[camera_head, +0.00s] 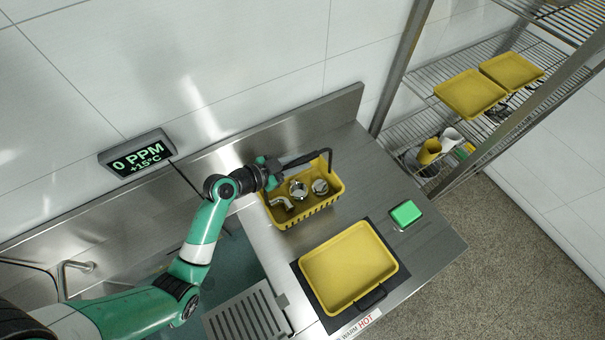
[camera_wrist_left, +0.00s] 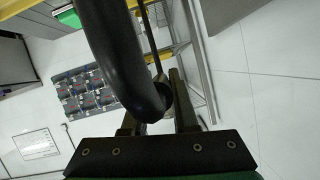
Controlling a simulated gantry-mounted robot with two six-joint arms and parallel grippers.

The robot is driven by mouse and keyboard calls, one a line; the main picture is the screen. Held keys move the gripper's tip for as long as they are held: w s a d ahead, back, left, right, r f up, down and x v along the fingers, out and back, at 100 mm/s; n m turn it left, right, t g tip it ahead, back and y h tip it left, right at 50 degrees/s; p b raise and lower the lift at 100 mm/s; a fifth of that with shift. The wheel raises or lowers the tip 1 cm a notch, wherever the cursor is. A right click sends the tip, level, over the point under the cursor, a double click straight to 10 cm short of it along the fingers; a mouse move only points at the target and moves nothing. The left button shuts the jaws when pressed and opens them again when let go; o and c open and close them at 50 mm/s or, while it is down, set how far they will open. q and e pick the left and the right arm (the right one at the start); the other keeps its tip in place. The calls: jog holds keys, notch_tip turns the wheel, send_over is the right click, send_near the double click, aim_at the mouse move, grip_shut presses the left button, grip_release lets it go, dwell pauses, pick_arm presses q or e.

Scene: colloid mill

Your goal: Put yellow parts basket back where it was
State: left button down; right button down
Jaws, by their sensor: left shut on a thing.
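The yellow parts basket (camera_head: 291,219) is at the back of the steel counter, right of the sink. It is roughly level and holds metal pipe fittings (camera_head: 299,189). I cannot tell whether its bottom touches the counter. Its black handle (camera_head: 329,158) stands up over the basket. My left gripper (camera_head: 284,168) is at the handle's left part, above the basket's back left side, and is shut on it. In the left wrist view the thick black handle (camera_wrist_left: 120,55) runs between the fingers and hides much of the view. My right gripper is not in view.
A yellow tray (camera_head: 348,268) lies on a dark pad at the counter's front. A green block (camera_head: 405,214) sits right of it. The sink (camera_head: 235,262) is at left. A wire rack (camera_head: 440,75) with yellow trays stands at right. Bare counter (camera_head: 375,180) lies right of the basket.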

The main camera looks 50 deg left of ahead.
pick_arm(q)
jog(key=shift+w+a+f+p, duration=0.1)
jog(key=shift+w+f+p, duration=0.3)
jog(key=shift+w, duration=0.15)
jog(key=shift+w+f, duration=0.3)
jog(key=shift+f, duration=0.15)
jog(key=shift+a+f, duration=0.1)
jog(key=shift+f, duration=1.4)
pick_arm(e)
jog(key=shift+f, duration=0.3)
pick_arm(q)
jog(key=shift+f+b, duration=0.2)
jog(key=shift+b, duration=0.15)
jog(key=c, duration=0.7)
grip_release()
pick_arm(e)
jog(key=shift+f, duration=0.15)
